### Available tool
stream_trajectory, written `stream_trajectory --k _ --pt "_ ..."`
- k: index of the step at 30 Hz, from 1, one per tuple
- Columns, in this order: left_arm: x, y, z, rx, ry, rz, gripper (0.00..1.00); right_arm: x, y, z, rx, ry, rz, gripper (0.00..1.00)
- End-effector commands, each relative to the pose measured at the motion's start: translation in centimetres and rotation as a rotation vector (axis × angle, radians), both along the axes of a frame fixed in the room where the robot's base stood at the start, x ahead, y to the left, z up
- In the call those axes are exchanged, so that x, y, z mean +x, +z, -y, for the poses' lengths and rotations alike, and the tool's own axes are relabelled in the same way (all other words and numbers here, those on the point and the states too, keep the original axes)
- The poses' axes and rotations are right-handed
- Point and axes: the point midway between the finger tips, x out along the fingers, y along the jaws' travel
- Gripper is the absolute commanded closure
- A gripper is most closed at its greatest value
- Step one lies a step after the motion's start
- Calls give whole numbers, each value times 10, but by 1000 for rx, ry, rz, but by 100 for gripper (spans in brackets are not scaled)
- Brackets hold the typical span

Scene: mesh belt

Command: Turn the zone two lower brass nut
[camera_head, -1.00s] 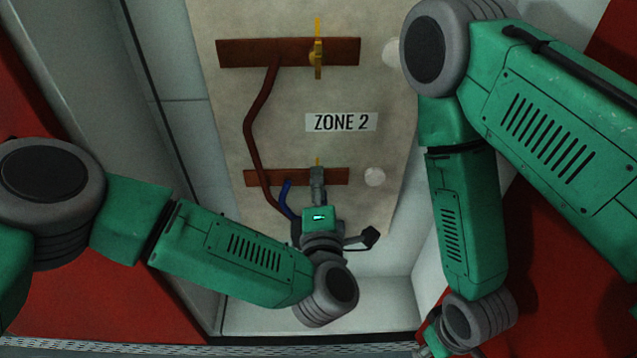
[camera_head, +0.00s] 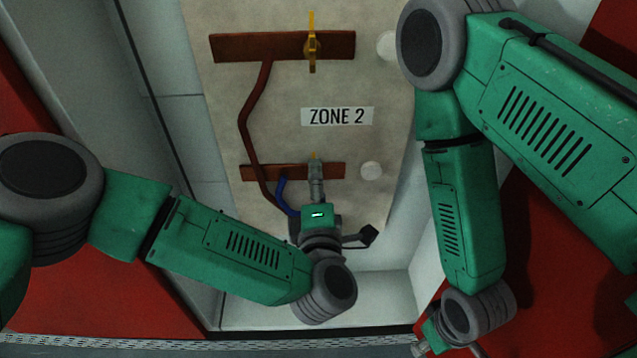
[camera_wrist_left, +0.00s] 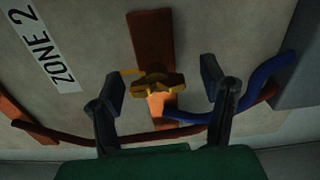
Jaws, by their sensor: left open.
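The lower brass nut (camera_wrist_left: 158,84) shows in the left wrist view, mounted on a brown bar with a blue hose beside it. My left gripper (camera_wrist_left: 158,88) is open, with one finger on each side of the nut and a visible gap to each. In the head view my left gripper (camera_head: 316,180) covers most of the lower nut; only a thin yellow tip shows above it. The ZONE 2 label (camera_head: 337,116) is above the lower bar (camera_head: 260,172). My right gripper (camera_head: 432,345) is at the bottom edge, partly cut off, its fingers unclear.
An upper brass fitting (camera_head: 312,45) sits on the upper brown bar (camera_head: 240,47). A red-brown pipe (camera_head: 246,125) joins the bars, and a blue hose (camera_head: 282,193) curves near my left gripper. White round knobs (camera_head: 371,171) are at right. Pale recess walls flank the panel.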

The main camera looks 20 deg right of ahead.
Motion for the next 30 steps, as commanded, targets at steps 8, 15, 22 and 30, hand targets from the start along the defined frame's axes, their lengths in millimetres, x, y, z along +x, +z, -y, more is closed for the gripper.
stream_trajectory --k 8,15,22,30 --pt "-45 -1 -12 1 -4 -4 34 0 0 0 0 0 1 60" --pt "-91 -2 -23 3 -6 -6 34 0 0 0 0 0 0 60" --pt "-112 -2 -29 4 -3 -4 34 0 0 0 1 1 0 60" --pt "-113 -2 -30 4 -3 -4 34 1 0 0 1 1 -1 60"
